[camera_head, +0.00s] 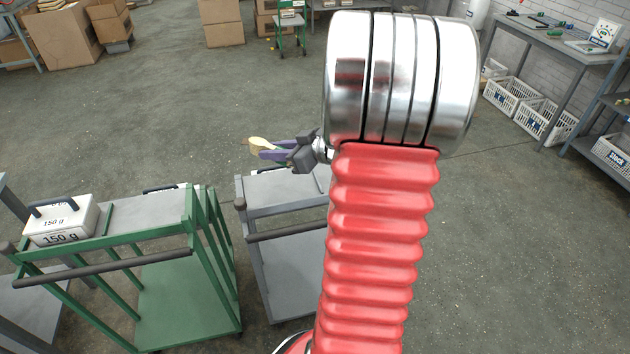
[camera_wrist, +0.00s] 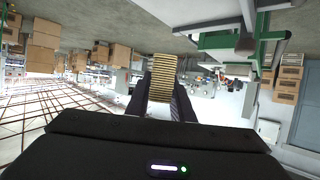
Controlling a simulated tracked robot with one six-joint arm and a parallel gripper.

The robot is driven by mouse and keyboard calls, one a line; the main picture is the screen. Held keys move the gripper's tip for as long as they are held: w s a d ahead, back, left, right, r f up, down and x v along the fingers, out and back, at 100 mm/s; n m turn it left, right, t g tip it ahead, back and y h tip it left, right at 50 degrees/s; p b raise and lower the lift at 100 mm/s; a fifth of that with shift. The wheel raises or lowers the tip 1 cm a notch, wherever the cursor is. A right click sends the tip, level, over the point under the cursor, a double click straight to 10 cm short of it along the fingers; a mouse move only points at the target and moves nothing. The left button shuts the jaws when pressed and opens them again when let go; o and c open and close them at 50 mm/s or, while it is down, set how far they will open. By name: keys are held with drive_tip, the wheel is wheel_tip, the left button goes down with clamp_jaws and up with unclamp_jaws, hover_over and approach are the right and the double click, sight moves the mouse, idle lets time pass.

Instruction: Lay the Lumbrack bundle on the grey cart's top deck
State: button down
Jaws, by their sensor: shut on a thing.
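My gripper (camera_head: 272,149) is shut on a pale wooden bundle (camera_head: 261,144), which sticks out to the left past the fingertips in the head view. In the wrist view the bundle (camera_wrist: 162,76) shows as a stack of thin light-brown layers between the two dark fingers. No name can be read on it. The grey cart (camera_head: 290,236) stands in the middle of the head view. Its top deck (camera_head: 283,191) looks bare where it shows; my red arm hides its right part. The gripper appears above the deck's far edge; its height cannot be told.
A green cart (camera_head: 180,262) stands close left of the grey cart. A white 150 g block (camera_head: 61,220) with a handle sits at its left end. Cardboard boxes (camera_head: 78,36) are at the back left. Workbenches and white crates (camera_head: 511,95) are at the right. Open floor lies behind the carts.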

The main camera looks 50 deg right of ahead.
drive_tip(key=shift+s+d+f, duration=0.1)
drive_tip(key=shift+f, duration=0.3)
hover_over(280, 188)
drive_tip(key=shift+f, duration=2.5)
drive_tip(key=shift+f, duration=2.05)
drive_tip(key=shift+f, duration=0.1)
drive_tip(key=c, duration=1.5)
unclamp_jaws()
drive_tip(key=v, duration=1.2)
